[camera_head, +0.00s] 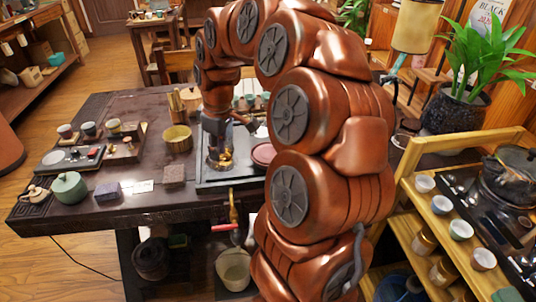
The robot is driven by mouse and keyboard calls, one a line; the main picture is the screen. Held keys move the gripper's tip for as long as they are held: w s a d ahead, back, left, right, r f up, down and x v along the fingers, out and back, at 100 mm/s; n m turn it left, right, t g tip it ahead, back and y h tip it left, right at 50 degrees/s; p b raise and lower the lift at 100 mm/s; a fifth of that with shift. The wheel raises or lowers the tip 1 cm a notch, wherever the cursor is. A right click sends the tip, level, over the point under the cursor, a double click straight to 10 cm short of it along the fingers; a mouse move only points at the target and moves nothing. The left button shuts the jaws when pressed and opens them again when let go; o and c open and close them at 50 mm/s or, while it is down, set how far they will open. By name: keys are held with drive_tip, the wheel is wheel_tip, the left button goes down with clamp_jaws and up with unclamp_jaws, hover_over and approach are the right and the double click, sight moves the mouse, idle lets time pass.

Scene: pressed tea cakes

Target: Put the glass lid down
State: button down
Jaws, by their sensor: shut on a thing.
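My gripper (219,142) points down over the dark tea table, near the left end of the tea tray (228,184). It is shut on what looks like the glass lid, which is small and mostly hidden by the fingers. A clear glass vessel (221,161) with an amber gleam stands on the tray directly under the gripper. I cannot tell whether the lid touches the vessel or is apart from it. My arm covers the right part of the tray.
A wooden shelf cart (407,207) stands right.

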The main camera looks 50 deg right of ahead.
drive_tip(key=s+d+n, duration=0.3)
drive_tip(key=s, duration=0.5)
drive_tip(key=s+d+n, duration=0.3)
drive_tip(key=s+d, duration=0.1)
drive_tip(key=s, duration=0.4)
drive_tip(key=shift+y, duration=0.3)
drive_tip(key=w+d, duration=0.3)
drive_tip(key=w, duration=0.1)
drive_tip(key=w+d+f+p, duration=0.1)
drive_tip(key=w+d, duration=0.1)
drive_tip(key=w, duration=0.2)
drive_tip(key=w+d, duration=0.3)
drive_tip(key=w, duration=0.1)
drive_tip(key=shift+w+d+f, duration=0.15)
drive_tip(key=shift+w+d, duration=0.15)
drive_tip(key=shift+f+p, duration=0.45)
drive_tip(key=shift+f, duration=1.3)
drive_tip(key=shift+f, duration=0.15)
drive_tip(key=c, duration=1)
unclamp_jaws()
